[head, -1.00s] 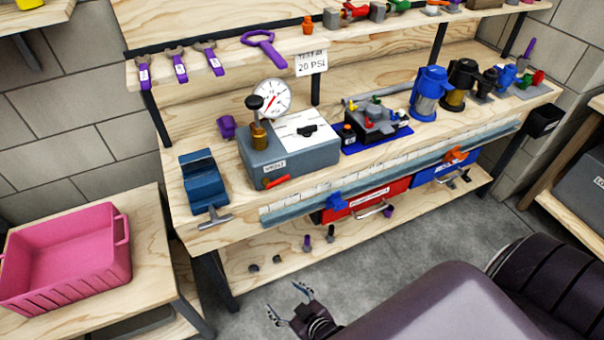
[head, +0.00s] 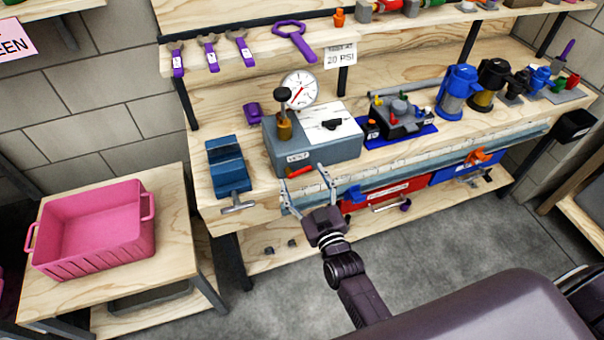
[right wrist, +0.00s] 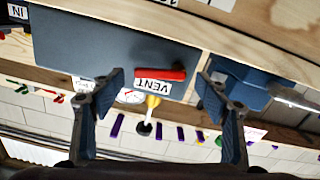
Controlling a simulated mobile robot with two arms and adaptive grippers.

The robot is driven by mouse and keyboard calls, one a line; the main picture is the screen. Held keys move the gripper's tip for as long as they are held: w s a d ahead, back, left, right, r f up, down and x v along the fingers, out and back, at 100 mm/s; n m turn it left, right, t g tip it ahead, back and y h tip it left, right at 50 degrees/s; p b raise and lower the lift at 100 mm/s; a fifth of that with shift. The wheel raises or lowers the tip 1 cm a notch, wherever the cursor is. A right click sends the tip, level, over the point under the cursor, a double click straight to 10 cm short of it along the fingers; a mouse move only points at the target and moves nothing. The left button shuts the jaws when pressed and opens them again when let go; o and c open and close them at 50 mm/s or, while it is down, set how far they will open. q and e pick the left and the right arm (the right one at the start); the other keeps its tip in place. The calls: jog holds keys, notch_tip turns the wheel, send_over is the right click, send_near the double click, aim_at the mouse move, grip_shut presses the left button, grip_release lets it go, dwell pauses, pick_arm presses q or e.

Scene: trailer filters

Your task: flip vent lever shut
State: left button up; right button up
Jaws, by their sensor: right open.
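The red vent lever (head: 300,172) is on the front face of the grey test box (head: 345,153), beside a label. In the right wrist view the lever (right wrist: 160,75) lies nearly level across the picture, next to the VENT label (right wrist: 152,87). My right gripper (head: 306,186) is open in front of the box, its two fingers spread to either side of the lever. In the right wrist view the gripper (right wrist: 161,82) frames the lever between its fingertips; nothing is held, and I cannot tell the remaining distance. My left gripper is not in view.
A round gauge (head: 299,90) and a brass knob valve (head: 284,124) stand on the box. A blue vise (head: 228,166) sits to its left. A blue tray (head: 400,138) of fittings is to the right. A pink bin (head: 95,232) stands on the left table.

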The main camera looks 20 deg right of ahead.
jog(key=shift+w, duration=0.8)
jog(key=shift+c, duration=0.3)
jog(key=c, duration=1.1)
jog(key=shift+f+m, duration=0.2)
jog(key=shift+m, duration=0.5)
jog(key=shift+f+m, duration=0.15)
jog(key=shift+m, duration=0.55)
jog(key=o, duration=1.2)
jog(key=shift+c, duration=0.2)
jog(key=shift+s, duration=0.15)
jog(key=s, duration=1.1)
jog(key=shift+s+d, duration=0.25)
jog(key=shift+s, duration=0.15)
